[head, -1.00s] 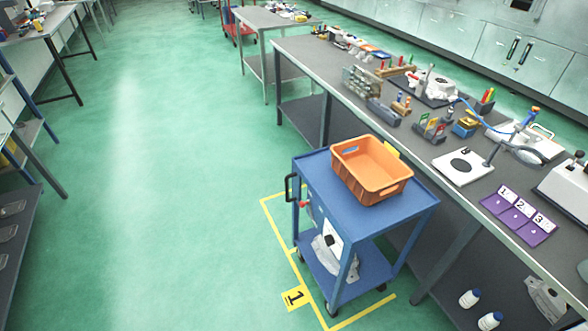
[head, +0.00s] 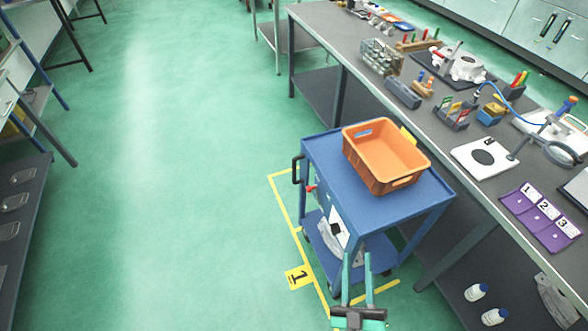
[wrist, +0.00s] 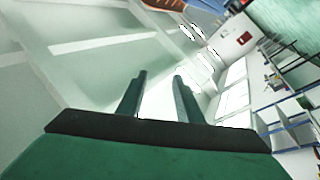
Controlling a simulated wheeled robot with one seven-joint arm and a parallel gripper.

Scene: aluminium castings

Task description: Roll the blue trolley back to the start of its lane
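The blue trolley (head: 325,150) stands inside a yellow-taped floor bay beside the long bench. It has two shelves and a black push handle (head: 296,169) on its left side. An orange crate (head: 385,165) sits on its top shelf, and a grey part and a white card show on its lower shelf. My gripper (head: 357,258) shows at the bottom of the head view, in front of the trolley's near side. Its two green fingers are apart with nothing between them. In the wrist view my gripper (wrist: 160,80) is also open and empty.
The long grey bench (head: 440,130) with several castings and tools stands close on the trolley's right. Shelving (head: 20,200) stands far left. The green floor between is clear.

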